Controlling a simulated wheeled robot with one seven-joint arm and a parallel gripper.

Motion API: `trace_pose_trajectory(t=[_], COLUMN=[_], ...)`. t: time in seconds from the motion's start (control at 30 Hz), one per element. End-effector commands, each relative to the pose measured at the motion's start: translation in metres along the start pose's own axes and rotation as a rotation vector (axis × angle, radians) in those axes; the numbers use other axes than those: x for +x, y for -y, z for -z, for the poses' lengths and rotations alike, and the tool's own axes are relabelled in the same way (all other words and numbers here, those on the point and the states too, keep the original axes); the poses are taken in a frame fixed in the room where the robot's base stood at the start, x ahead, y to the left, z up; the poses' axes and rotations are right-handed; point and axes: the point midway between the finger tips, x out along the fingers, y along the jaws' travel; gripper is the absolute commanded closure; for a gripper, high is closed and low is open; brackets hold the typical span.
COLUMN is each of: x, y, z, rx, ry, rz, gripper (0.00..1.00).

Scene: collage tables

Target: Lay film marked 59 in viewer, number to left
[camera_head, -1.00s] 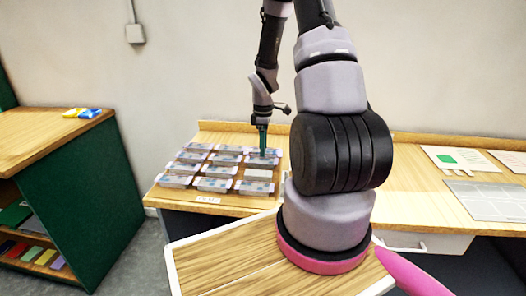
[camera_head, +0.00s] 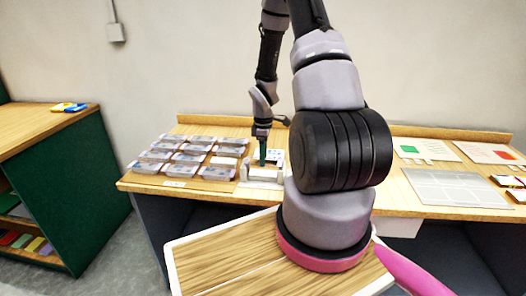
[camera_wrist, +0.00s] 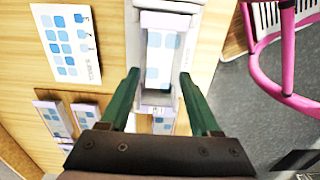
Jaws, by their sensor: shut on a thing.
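My gripper (camera_wrist: 160,78) has its two green fingers on either side of a pale film strip with blue squares (camera_wrist: 159,42). It is shut on this film. The film lies lengthwise over or in a pale grey-lilac viewer (camera_wrist: 167,19); I cannot tell whether it rests on the bottom. No number on the film is readable. In the head view my gripper (camera_head: 262,158) points straight down at the white viewer (camera_head: 262,174), right of the film rows. The fingers hide part of the viewer there.
Several film boxes (camera_head: 187,158) stand in rows on the table to the left. In the wrist view a printed card with blue squares (camera_wrist: 67,42) and small film boxes (camera_wrist: 50,118) lie left of the viewer. A grey sheet (camera_head: 452,188) lies on the right.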

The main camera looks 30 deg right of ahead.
Motion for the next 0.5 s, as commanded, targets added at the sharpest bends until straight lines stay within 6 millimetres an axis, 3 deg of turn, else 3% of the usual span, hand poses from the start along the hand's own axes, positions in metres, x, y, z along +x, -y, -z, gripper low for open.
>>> trace_pose_trajectory(t=[0.5], x=[0.042], y=[0.000], z=[0.000], rx=[0.000], ry=[0.000], rz=[0.000], gripper=[0.89])
